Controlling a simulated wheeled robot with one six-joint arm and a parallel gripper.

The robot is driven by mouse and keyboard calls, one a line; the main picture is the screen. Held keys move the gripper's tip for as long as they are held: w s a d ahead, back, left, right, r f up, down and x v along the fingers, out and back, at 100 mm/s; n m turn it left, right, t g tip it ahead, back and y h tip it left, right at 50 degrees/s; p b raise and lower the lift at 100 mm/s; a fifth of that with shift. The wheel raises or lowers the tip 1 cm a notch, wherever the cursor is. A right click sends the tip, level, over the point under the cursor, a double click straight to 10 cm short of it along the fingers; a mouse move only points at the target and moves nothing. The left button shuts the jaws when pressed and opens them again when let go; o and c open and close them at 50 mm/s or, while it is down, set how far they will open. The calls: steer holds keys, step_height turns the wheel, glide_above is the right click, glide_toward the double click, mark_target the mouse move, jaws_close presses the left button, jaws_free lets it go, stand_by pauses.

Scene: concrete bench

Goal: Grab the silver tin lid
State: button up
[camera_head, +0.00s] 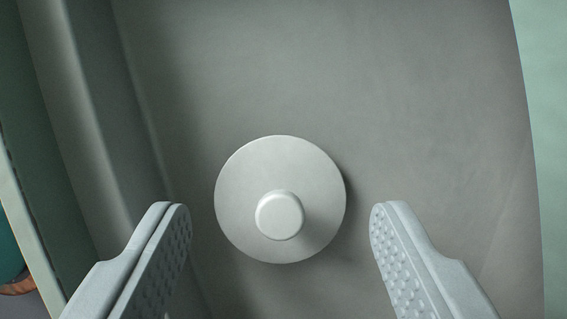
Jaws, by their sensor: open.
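The silver tin lid (300,170) is a round pale grey disc with a short rounded knob (279,215) on it. It lies on the grey concrete surface in the middle of the view, knob facing me. My gripper (280,220) is open. One finger is to the left of the lid and one to the right, with a gap between each finger and the lid's rim. Nothing is between the fingers except the view of the lid, and they do not appear to touch it. How far the fingertips are above the surface I cannot tell.
A raised grey ridge (85,110) runs down the left side of the concrete surface (420,90). A pale green area (545,100) lies beyond its right edge. A dark teal object with a brown base (12,260) is partly in view at lower left. The surface above the lid is clear.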

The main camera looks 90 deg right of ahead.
mark_target(280, 208)
steer(key=shift+x, duration=1.15)
steer(key=shift+c, duration=0.5)
steer(key=c, duration=0.5)
steer(key=shift+r, duration=0.1)
